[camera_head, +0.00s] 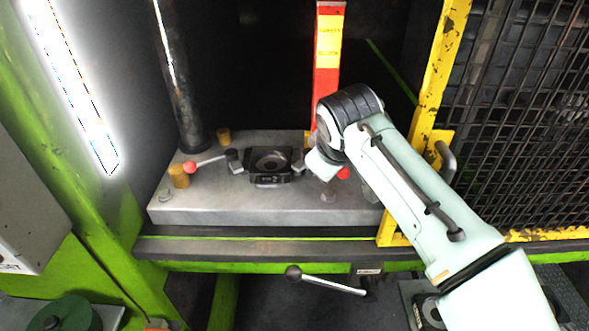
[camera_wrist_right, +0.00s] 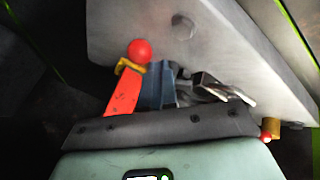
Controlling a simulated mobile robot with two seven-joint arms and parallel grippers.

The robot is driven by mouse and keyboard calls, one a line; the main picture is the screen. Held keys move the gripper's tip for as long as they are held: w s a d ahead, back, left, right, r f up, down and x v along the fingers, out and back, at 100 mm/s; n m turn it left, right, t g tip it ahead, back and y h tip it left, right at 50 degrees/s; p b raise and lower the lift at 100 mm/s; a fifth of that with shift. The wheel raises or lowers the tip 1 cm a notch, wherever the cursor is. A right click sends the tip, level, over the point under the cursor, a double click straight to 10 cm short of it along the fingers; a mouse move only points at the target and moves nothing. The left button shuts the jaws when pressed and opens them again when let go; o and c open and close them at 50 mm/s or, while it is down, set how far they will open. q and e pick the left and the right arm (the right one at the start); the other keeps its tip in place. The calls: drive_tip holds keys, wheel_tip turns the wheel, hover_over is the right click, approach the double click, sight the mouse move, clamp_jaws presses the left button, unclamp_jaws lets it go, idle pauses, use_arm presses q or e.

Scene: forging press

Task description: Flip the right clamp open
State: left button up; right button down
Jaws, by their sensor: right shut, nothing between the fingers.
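The right clamp shows a red ball knob (camera_head: 343,173) beside my right gripper; much of its lever is hidden behind that gripper. In the right wrist view the red ball (camera_wrist_right: 139,52) is close to the blue-grey fingers. My right gripper (camera_head: 322,168) is over the right side of the press plate, shut and empty; its fingertips are mostly hidden in the head view. I cannot tell whether they touch the clamp. A black die (camera_head: 270,164) sits mid-plate, left of the gripper. My left gripper is out of view.
The left clamp's red ball (camera_head: 190,167) is left of the die on the grey plate (camera_head: 240,208). A red and yellow post (camera_head: 328,60) rises behind my gripper. A yellow-framed mesh guard (camera_head: 430,90) stands right. A lever (camera_head: 330,284) sits below the plate.

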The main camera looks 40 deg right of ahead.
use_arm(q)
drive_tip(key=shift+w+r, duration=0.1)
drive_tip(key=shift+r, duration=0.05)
use_arm(e)
drive_tip(key=shift+s+d, duration=0.1)
drive_tip(key=shift+d, duration=1)
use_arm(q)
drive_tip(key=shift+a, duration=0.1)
